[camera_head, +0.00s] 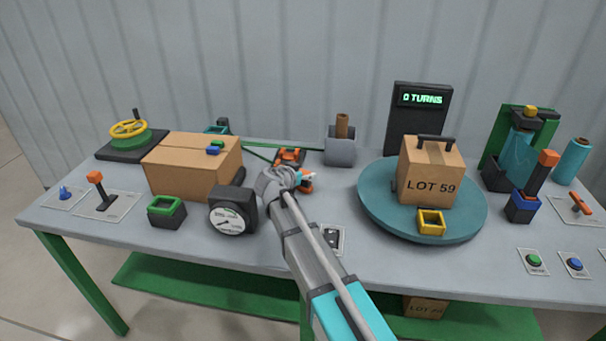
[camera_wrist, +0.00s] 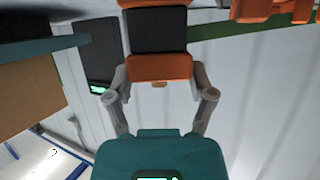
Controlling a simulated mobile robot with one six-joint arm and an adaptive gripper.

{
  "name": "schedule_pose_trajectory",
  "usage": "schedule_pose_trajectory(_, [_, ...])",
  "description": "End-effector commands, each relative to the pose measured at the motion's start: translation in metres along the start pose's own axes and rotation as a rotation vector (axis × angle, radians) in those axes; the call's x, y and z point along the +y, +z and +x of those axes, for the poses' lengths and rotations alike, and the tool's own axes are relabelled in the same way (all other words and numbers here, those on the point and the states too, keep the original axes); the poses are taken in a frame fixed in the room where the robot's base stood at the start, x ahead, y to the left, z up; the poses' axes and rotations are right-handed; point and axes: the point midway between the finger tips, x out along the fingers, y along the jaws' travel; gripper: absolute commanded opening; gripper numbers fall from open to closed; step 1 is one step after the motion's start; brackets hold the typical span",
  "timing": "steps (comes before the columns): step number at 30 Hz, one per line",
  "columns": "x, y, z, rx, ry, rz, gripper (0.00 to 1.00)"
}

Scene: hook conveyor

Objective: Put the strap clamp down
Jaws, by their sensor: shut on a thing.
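My gripper (camera_head: 300,178) is over the middle of the table in the head view, mostly hidden by my own arm. In the wrist view, my gripper (camera_wrist: 160,82) has its two grey fingers closed on either side of an orange and black block, which I take to be the strap clamp (camera_wrist: 158,66). Orange parts of the clamp (camera_head: 307,186) show beside my wrist in the head view. I cannot tell whether its underside touches the table.
Another orange and dark device (camera_head: 290,156) lies just behind, by a green strap. A cardboard box (camera_head: 190,170) and a dial gauge (camera_head: 232,212) stand to the left. A grey holder (camera_head: 341,150) stands behind; a teal turntable (camera_head: 375,205) bears the LOT 59 box (camera_head: 430,172).

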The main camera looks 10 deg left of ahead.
Motion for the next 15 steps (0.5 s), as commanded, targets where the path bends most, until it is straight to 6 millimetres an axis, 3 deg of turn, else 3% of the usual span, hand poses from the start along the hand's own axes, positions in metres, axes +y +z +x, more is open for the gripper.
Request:
schedule_pose_trajectory(3, [0.0001, 0.0035, 0.0016, 0.000, 0.000, 0.000, 0.17])
schedule_pose_trajectory(4, [0.0001, 0.0025, 0.0012, 0.000, 0.000, 0.000, 0.76])
schedule_pose_trajectory(7, [0.0002, 0.0022, 0.0010, 0.000, 0.000, 0.000, 0.95])
schedule_pose_trajectory(8, [0.0002, 0.0022, 0.0010, 0.000, 0.000, 0.000, 1.00])
schedule_pose_trajectory(15, [0.0002, 0.0021, 0.0011, 0.000, 0.000, 0.000, 1.00])
